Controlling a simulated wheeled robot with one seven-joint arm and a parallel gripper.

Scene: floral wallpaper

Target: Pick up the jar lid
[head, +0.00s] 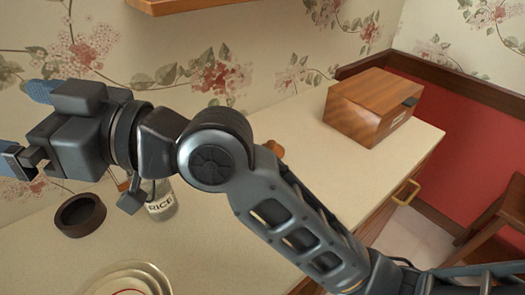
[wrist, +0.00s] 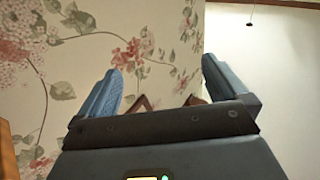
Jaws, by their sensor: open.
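No jar lid can be picked out with certainty. A dark brown round, hollow piece (head: 80,215) lies on the counter at the left in the head view; I cannot tell whether it is the lid or a small dish. A glass jar marked RICE (head: 161,208) stands to its right, its top hidden behind my arm. My gripper (head: 28,128) is raised at the far left, above and apart from the round piece, pointing left. In the wrist view my gripper (wrist: 162,68) has its two blue fingers wide apart with nothing held between them.
A wooden box (head: 365,112) stands at the back right of the pale counter (head: 300,150). Stacked plates (head: 130,280) are at the front left. A small orange-brown object (head: 272,148) is partly hidden behind my arm. A wooden shelf (head: 185,5) hangs above.

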